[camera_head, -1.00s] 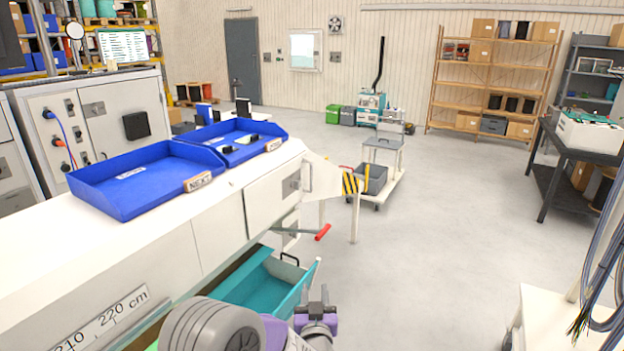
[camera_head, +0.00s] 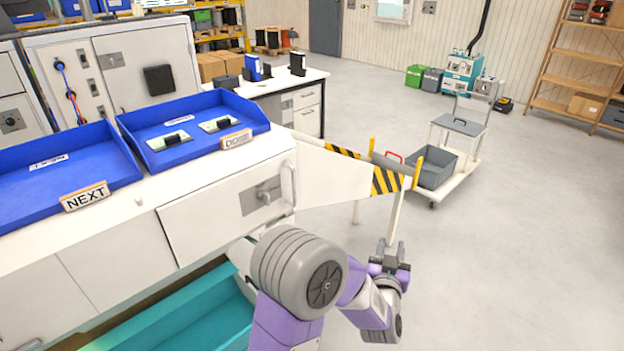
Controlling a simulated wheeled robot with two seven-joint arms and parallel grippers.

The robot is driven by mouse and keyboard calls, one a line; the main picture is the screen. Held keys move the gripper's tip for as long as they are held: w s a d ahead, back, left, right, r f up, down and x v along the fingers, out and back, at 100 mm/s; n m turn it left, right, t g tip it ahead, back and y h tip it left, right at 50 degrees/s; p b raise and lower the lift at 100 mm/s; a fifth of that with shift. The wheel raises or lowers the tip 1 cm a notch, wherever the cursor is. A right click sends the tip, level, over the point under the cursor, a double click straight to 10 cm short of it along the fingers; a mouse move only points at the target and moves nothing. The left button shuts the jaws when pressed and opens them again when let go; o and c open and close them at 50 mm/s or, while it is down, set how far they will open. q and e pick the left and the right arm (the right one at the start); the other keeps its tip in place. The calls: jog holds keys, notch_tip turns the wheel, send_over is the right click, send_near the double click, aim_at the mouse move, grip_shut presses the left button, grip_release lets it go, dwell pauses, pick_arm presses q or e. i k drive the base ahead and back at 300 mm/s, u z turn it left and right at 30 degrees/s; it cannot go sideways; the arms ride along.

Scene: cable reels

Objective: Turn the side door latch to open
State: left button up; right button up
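The side door (camera_head: 215,215) is a white panel on the side of the white bench, and it looks shut. Its grey metal latch (camera_head: 267,193) sits on a square plate near the door's right edge. A pale bar handle (camera_head: 291,184) stands just right of it. My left gripper (camera_head: 390,250) is right of and lower than the latch in the picture, apart from it, near a pale post. Its fingers are small and dark, and I cannot tell whether they are open. No object shows in it. My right gripper is out of view.
A white guard with a black-and-yellow striped end (camera_head: 388,181) juts from the bench's right end. A teal open drawer (camera_head: 180,315) lies below the door. Blue trays (camera_head: 245,103) stand on top. A cart with a grey bin (camera_head: 434,167) stands behind. The floor at right is clear.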

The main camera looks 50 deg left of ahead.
aim_at(264, 196)
jog(key=i, duration=1.35)
jog(key=u, duration=2)
